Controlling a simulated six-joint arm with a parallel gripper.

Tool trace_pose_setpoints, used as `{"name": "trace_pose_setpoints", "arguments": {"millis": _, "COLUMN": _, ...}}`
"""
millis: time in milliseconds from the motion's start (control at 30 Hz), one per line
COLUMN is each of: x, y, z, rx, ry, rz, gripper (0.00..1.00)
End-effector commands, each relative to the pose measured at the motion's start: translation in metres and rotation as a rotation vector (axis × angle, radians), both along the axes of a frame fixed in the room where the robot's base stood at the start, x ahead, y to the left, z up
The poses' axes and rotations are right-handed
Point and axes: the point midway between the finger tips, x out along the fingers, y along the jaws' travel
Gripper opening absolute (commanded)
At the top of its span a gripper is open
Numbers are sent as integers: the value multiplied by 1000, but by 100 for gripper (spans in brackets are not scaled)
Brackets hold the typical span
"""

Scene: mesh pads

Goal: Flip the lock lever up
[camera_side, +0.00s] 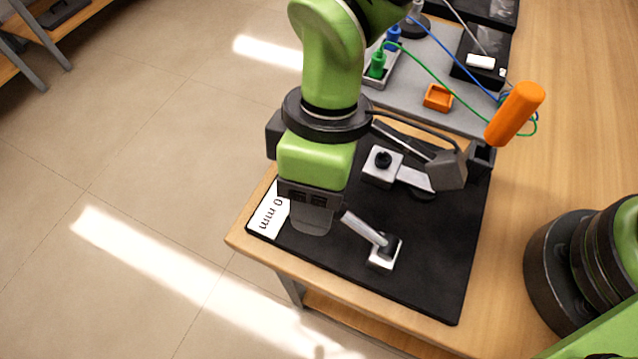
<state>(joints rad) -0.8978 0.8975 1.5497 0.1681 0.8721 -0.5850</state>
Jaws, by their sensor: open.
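A short silver lever (363,228) is pivoted on a small pale block with a dark joint (385,254) near the front of a black mat (427,270). The lever points up-left in the picture, towards my gripper. My gripper (311,220) hangs at the left side of the mat with its grey fingers pointing down. It is open, and nothing shows between the fingers. Its fingertips are just left of the lever's free end; a small gap shows, but I cannot tell the depth. The wrist hides part of the mat behind it.
A second mechanism with a pale block and black knob (382,161), a grey block (453,170) and an orange handle (515,113) stands behind the lever. Plugs and cables lie farther back; the mat's front right is clear.

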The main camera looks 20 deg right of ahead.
Motion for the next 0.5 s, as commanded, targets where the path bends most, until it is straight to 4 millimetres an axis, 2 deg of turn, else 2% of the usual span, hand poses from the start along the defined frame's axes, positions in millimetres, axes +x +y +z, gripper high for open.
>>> {"name": "trace_pose_setpoints", "arguments": {"millis": 167, "x": 0, "y": 0, "z": 0, "rx": 0, "ry": 0, "rz": 0, "gripper": 46}}
{"name": "trace_pose_setpoints", "arguments": {"millis": 367, "x": 0, "y": 0, "z": 0, "rx": 0, "ry": 0, "rz": 0, "gripper": 0}}
{"name": "trace_pose_setpoints", "arguments": {"millis": 500, "x": 0, "y": 0, "z": 1, "rx": 0, "ry": 0, "rz": 1, "gripper": 0}}
